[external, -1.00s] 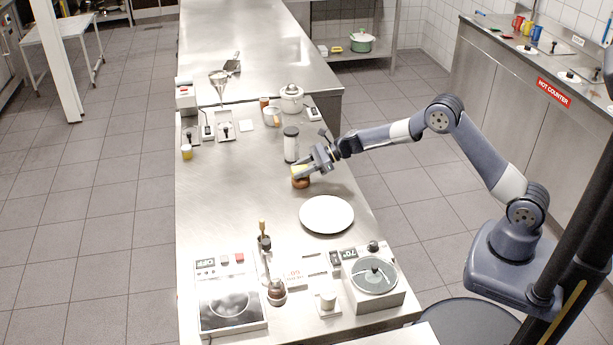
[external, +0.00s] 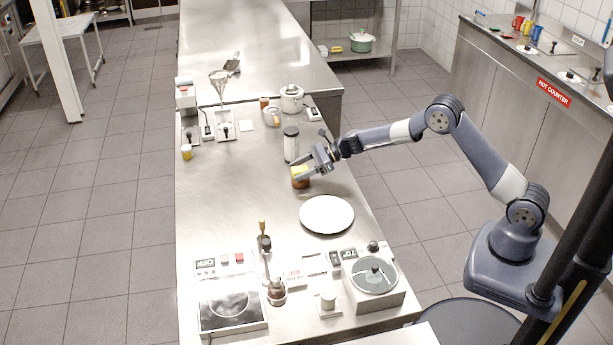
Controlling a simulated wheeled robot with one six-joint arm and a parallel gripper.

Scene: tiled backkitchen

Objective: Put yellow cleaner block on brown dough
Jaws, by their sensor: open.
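The yellow cleaner block (external: 298,170) sits on top of the brown dough (external: 300,183), on the steel counter right of its middle. My gripper (external: 303,171) is at the block, its fingers reaching in from the right. Its jaws are open, with the block between or right beside them. Whether a finger still touches the block is too small to tell. The dough is partly hidden under the block and the fingers.
A white plate (external: 326,214) lies just in front of the dough. A glass jar with a dark lid (external: 291,144) stands close behind it. A scale (external: 373,277) and a hot plate (external: 232,306) are at the front. The counter left of the dough is clear.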

